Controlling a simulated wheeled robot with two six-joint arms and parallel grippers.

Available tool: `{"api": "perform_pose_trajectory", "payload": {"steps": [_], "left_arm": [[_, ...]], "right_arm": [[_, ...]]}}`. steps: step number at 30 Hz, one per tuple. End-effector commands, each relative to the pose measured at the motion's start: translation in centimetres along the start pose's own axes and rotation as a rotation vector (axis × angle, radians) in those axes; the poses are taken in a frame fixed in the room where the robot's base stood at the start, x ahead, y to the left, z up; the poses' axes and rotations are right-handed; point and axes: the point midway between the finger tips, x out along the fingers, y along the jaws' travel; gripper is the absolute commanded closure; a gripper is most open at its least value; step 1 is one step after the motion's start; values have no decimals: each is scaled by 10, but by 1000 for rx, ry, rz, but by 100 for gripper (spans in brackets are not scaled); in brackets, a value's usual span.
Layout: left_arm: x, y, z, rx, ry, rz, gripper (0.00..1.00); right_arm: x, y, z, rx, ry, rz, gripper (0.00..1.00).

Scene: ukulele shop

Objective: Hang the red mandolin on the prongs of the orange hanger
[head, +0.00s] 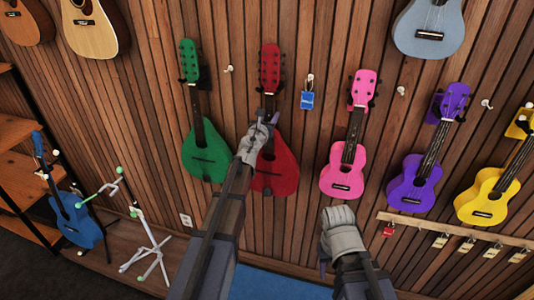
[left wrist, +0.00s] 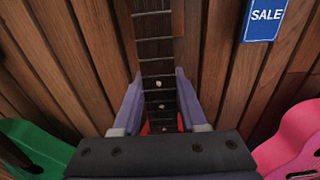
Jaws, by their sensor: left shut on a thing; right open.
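The red mandolin (head: 275,170) is upright against the slatted wall, between the green and pink instruments. Its red headstock (head: 270,68) is at the top. My left gripper (head: 266,118) is shut on its dark neck, and hides part of the neck and upper body. In the left wrist view the neck (left wrist: 156,60) runs up between the two fingers (left wrist: 159,95). I cannot make out the orange hanger; the headstock may cover it, so I cannot tell whether the prongs hold the mandolin. My right gripper (head: 341,225) is open and empty, below the pink ukulele.
A green mandolin (head: 206,152) hangs close on the left. A pink ukulele (head: 343,170) hangs on the right, with a blue sale tag (head: 307,100) between. Purple (head: 411,185) and yellow (head: 482,200) ukuleles hang further right. A white stand (head: 150,235) is at lower left.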

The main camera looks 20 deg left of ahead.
Motion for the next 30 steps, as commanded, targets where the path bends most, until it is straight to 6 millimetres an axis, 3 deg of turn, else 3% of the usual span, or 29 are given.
{"api": "perform_pose_trajectory", "payload": {"steps": [16,30], "left_arm": [[-1,0,24,-1,-1,1,100],[-2,0,25,-1,-1,1,100]], "right_arm": [[-24,2,1,0,0,0,50],[-25,2,1,0,0,0,50]]}}
